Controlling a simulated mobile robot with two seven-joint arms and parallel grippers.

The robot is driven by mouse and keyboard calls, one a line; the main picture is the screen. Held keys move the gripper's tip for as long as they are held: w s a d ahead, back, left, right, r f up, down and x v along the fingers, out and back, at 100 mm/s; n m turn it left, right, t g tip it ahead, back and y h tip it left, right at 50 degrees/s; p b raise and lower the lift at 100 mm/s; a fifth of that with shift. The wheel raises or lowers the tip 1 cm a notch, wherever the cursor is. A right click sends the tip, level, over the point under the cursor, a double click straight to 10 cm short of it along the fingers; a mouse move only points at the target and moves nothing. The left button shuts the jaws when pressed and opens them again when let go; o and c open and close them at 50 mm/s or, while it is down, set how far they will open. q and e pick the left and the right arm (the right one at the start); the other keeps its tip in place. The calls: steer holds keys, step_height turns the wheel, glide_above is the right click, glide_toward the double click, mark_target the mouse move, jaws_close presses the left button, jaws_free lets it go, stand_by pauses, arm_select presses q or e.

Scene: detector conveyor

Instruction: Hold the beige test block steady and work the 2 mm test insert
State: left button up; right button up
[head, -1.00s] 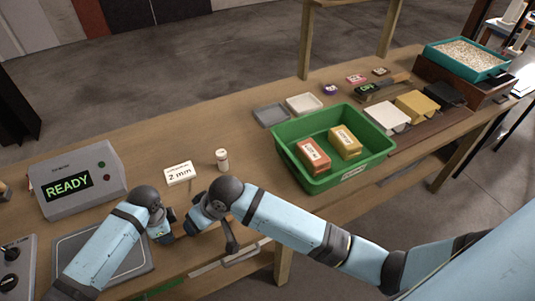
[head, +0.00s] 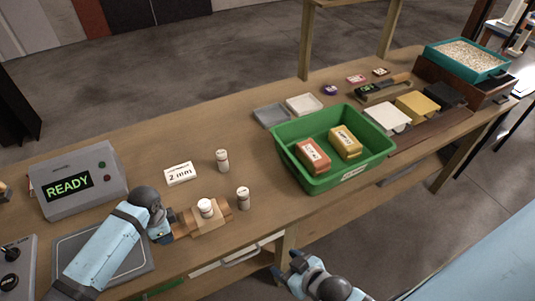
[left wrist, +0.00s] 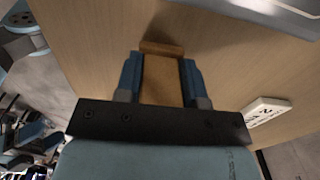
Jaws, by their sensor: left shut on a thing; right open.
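The beige test block (head: 209,224) lies on the bench in the head view, with darker brown wood at its ends. My left gripper (left wrist: 162,82) is shut on the block, one finger on each side in the left wrist view. A white-capped insert (head: 205,207) stands upright at the block's top; how deep it sits cannot be told. Similar white inserts stand upright on the bench, one right of the block (head: 243,198) and one behind it (head: 222,161). The 2 mm card (head: 180,173) lies behind the block. My right gripper (head: 291,267) is open and empty, off the bench's front edge.
A grey box reading READY (head: 82,182) stands at the left, behind a grey plate (head: 132,264). A green tray (head: 345,177) with a red and a yellow block is to the right. Two shallow dishes (head: 271,115) lie behind.

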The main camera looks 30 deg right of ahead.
arm_select(q)
steer(key=shift+s+a+f, duration=0.15)
steer(key=shift+f, duration=0.15)
steer(key=o, duration=1.1)
steer(key=shift+r, duration=0.1)
steer(key=shift+r, duration=0.15)
